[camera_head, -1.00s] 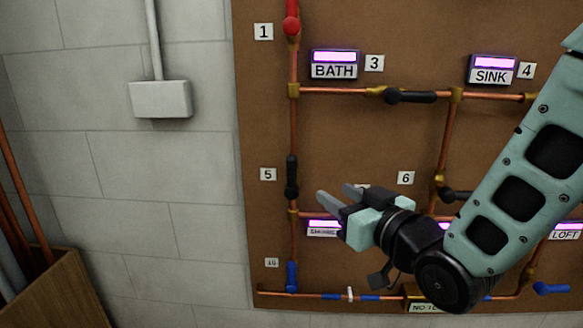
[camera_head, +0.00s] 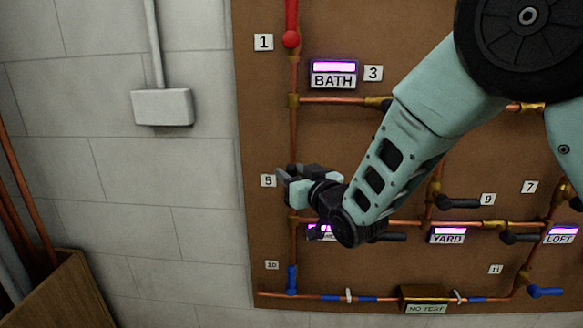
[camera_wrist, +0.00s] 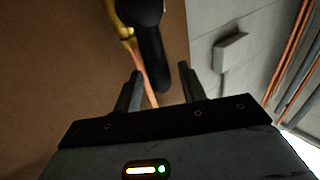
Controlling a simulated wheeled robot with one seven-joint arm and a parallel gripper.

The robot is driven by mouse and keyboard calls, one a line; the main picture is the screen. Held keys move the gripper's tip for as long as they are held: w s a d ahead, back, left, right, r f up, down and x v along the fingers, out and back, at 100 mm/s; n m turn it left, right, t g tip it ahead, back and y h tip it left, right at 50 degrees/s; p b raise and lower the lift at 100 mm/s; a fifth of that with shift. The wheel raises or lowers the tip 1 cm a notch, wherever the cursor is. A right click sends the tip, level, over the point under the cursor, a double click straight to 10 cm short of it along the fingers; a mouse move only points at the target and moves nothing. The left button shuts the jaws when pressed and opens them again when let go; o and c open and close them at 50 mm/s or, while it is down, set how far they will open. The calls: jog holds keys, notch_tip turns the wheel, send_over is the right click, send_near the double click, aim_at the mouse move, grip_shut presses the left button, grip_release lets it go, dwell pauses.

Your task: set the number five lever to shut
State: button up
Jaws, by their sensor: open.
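The number five label (camera_head: 268,181) is on the brown board, left of the vertical copper pipe. The number five lever (camera_wrist: 152,50) is black and shows in the wrist view, lying along the pipe from a brass valve body. In the head view my gripper largely hides it. My gripper (camera_head: 287,186) is at the lever's place, beside the label. In the wrist view my gripper (camera_wrist: 160,72) is open, with one finger on each side of the lever's end. Contact with the lever cannot be told.
A red lever (camera_head: 291,39) is above on the same pipe, and a blue lever (camera_head: 292,279) is below. The BATH sign (camera_head: 333,81) is to the upper right. A grey wall box (camera_head: 162,107) and a wooden crate (camera_head: 62,292) are left of the board.

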jog(key=shift+w+a, duration=0.35)
jog(key=shift+w, duration=0.15)
grip_shut()
